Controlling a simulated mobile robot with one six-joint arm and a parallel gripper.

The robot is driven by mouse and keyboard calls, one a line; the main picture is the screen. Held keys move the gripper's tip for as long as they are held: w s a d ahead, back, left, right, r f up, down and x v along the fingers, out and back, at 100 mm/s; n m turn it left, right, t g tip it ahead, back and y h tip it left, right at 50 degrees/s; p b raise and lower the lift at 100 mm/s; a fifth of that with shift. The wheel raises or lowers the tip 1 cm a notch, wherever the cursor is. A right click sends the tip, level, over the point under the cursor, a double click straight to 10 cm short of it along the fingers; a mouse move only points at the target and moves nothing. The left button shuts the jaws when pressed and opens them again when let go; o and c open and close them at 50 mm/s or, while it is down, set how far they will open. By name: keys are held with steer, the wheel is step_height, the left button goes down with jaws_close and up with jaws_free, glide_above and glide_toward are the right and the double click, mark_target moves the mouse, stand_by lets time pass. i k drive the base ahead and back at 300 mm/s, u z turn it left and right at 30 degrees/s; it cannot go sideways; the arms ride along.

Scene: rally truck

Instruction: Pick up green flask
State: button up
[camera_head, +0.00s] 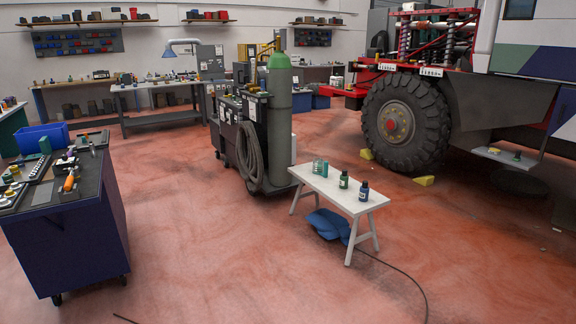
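A small dark green flask (344,181) with a dark cap stands upright on a small white bench (320,183). A similar dark blue flask (364,192) stands just to its right and nearer to me, close to the bench's right end. A teal-green item (320,168) stands behind and left of the green flask; it is too small to tell exactly what it is. The flasks look apart from each other. My gripper does not show in this view.
A blue cloth-like bundle (328,223) lies under the bench, and a dark cable runs across the floor. A welding cart with a tall gas cylinder (279,110) stands behind the bench. A blue tool cart (70,230) is at left, a truck wheel (404,122) at right. Red floor in front is open.

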mark_target(344, 178)
steer(key=u, duration=0.3)
steer(key=i, duration=4)
